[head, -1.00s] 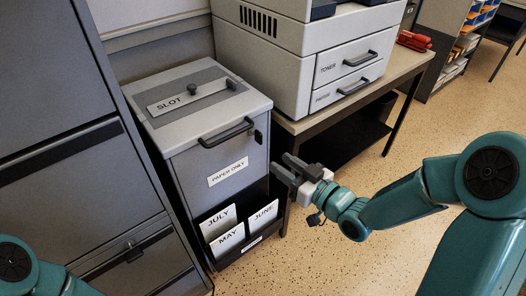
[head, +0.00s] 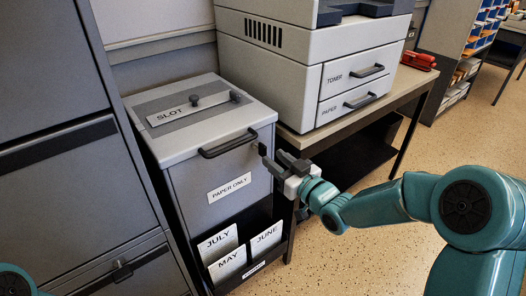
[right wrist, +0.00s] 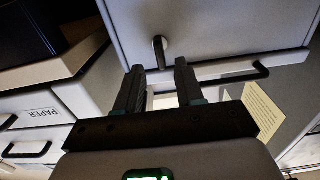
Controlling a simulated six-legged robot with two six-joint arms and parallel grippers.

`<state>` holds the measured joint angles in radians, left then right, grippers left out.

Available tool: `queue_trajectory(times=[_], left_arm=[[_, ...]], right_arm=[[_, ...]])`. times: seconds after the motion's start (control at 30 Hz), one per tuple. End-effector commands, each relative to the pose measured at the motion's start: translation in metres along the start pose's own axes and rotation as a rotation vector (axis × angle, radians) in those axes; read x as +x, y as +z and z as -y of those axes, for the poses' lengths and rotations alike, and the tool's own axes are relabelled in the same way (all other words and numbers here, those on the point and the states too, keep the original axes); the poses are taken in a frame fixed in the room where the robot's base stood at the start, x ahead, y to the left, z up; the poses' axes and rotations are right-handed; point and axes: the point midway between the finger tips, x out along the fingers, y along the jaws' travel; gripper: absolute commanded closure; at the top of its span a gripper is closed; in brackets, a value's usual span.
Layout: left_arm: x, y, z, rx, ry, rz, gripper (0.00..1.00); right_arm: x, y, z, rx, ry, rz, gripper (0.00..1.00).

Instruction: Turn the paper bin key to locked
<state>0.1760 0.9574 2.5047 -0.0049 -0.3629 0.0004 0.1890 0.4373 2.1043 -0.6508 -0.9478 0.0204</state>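The paper bin (head: 218,170) is a grey cabinet with a slotted lid and a "PAPER ONLY" label. Its small dark key (head: 262,149) sits at the upper right of the front, right of the handle. My right gripper (head: 272,158) is open and empty just below and right of the key. In the right wrist view the key (right wrist: 160,52) shows as a dark upright piece just beyond and between the open fingertips (right wrist: 159,68), apart from them as far as I can tell. My left gripper is out of view; only part of my left arm shows.
The black bin handle (head: 228,144) is left of the key. A printer (head: 300,70) with toner and paper drawers stands on a table (head: 400,95) at the right. Cards in a rack (head: 262,260) sit below. A grey cabinet (head: 60,200) is on the left.

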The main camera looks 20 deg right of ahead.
Motion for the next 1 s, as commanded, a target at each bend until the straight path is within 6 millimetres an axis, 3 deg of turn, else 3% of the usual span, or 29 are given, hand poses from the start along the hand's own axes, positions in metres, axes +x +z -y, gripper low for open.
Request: queue_trajectory(times=[0.1, 0.3, 0.67, 0.7, 0.8, 1.0], left_arm=[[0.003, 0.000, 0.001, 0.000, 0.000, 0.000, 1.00], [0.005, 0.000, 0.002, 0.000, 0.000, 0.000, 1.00], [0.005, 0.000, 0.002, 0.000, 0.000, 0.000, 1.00], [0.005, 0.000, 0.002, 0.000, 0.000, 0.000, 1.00], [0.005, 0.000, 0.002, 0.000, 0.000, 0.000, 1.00], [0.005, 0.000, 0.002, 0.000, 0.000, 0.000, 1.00]], right_arm=[[0.026, 0.001, 0.002, 0.000, -0.002, -0.001, 0.63], [0.053, 0.001, 0.001, 0.001, 0.000, -0.001, 0.63], [0.061, 0.000, 0.001, 0.001, 0.001, 0.001, 0.63], [0.061, 0.000, 0.001, 0.001, 0.001, 0.001, 0.66], [0.061, 0.000, 0.001, 0.001, 0.001, 0.001, 0.99], [0.061, 0.000, 0.001, 0.003, 0.001, 0.000, 1.00]])
